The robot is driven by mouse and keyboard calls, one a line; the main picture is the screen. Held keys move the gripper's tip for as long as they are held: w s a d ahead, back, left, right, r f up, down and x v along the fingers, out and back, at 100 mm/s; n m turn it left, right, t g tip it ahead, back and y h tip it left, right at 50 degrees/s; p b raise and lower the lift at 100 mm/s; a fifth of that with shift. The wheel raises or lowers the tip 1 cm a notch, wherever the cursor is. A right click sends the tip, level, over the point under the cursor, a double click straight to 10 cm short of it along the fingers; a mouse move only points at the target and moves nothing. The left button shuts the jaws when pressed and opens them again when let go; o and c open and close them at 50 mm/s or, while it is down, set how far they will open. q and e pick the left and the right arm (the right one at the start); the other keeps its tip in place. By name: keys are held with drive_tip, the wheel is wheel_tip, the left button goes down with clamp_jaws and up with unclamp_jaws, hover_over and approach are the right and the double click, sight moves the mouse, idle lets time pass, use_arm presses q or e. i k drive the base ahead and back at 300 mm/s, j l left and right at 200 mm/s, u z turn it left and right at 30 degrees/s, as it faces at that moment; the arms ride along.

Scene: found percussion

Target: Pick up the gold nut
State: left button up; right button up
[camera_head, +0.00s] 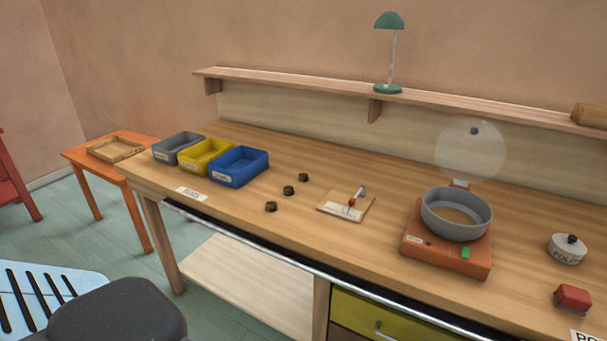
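Three small dark, brassy-olive nuts sit apart in a slanting row on the wooden workbench (330,245). The near nut (271,207) is closest to the front edge, the middle nut (289,190) is behind it, and the far nut (303,177) is furthest back. They look alike in colour at this size, and I cannot tell which one is the gold nut. Neither of my grippers shows in the head view.
Grey (178,158), yellow (197,168) and blue bins (228,182) stand left of the nuts. A small board with a red-handled tool (352,203) lies to their right. Further right are an orange device with a grey bowl (432,262), a round tin (567,255) and a red block (573,297).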

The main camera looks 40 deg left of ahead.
sight(304, 177)
drive_tip(key=i+j, duration=0.1)
drive_tip(key=j, duration=1.25)
drive_tip(key=i+j+z, duration=0.15)
drive_tip(key=j, duration=1.25)
drive_tip(key=k, duration=0.05)
